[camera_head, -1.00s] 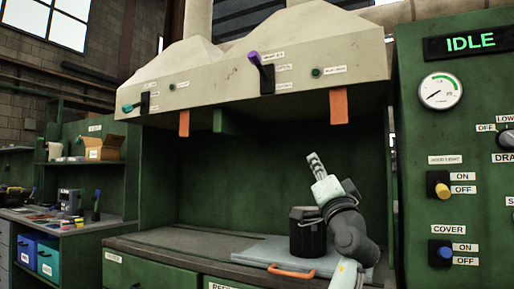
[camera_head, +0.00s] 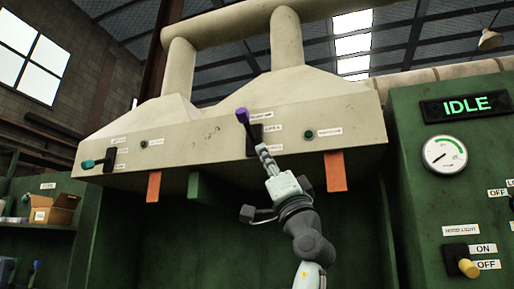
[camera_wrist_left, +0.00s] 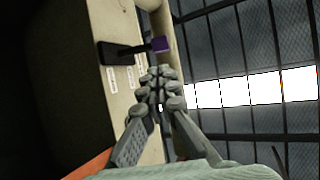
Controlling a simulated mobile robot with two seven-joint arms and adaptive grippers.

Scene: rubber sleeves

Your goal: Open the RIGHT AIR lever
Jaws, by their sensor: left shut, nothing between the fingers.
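The lever with the purple handle (camera_head: 242,116) sits on a black plate on the beige hood's front. Its handle points up and outward. The small label above it is hard to read but fits RIGHT AIR. In the left wrist view the purple knob (camera_wrist_left: 160,44) is just beyond my fingertips. My left gripper (camera_head: 263,150) is shut and empty, pointing up just below the lever. A small gap to the knob seems to show in the wrist view (camera_wrist_left: 160,84). My right gripper is not in view.
A second lever with a teal handle (camera_head: 89,163) is at the hood's left end. Two orange tabs (camera_head: 335,171) hang under the hood's edge. A green panel (camera_head: 408,130) with an IDLE display, gauge and yellow switch stands at the right. The space above the hood front is free.

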